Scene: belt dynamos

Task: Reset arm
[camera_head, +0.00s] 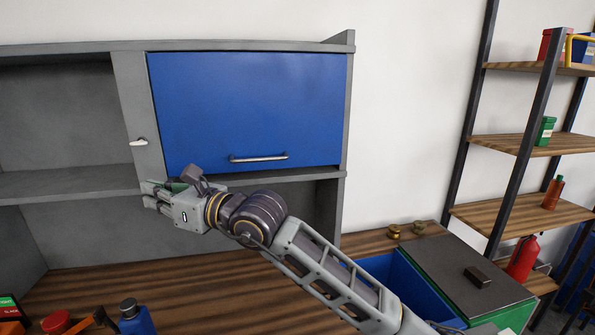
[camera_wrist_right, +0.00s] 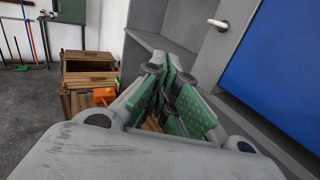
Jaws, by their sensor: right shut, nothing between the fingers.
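My right arm reaches up from the lower right in the head view. Its gripper (camera_head: 150,194) is in front of the grey cabinet (camera_head: 128,110), just below and left of the blue cabinet door (camera_head: 250,105). In the wrist view the green-padded fingers of the right gripper (camera_wrist_right: 172,75) are together and hold nothing. The blue door is shut in the head view, with a metal bar handle (camera_head: 258,158) near its lower edge. Part of the door also shows at the right of the wrist view (camera_wrist_right: 280,75). My left gripper is not in view.
A wooden worktop (camera_head: 110,285) runs below the cabinet. A blue bottle (camera_head: 136,318) and a red-lidded item (camera_head: 56,322) stand at its front left. An open blue bin (camera_head: 400,285) and a shelf rack (camera_head: 520,140) are at right. Wooden crates (camera_wrist_right: 90,75) stand on the floor.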

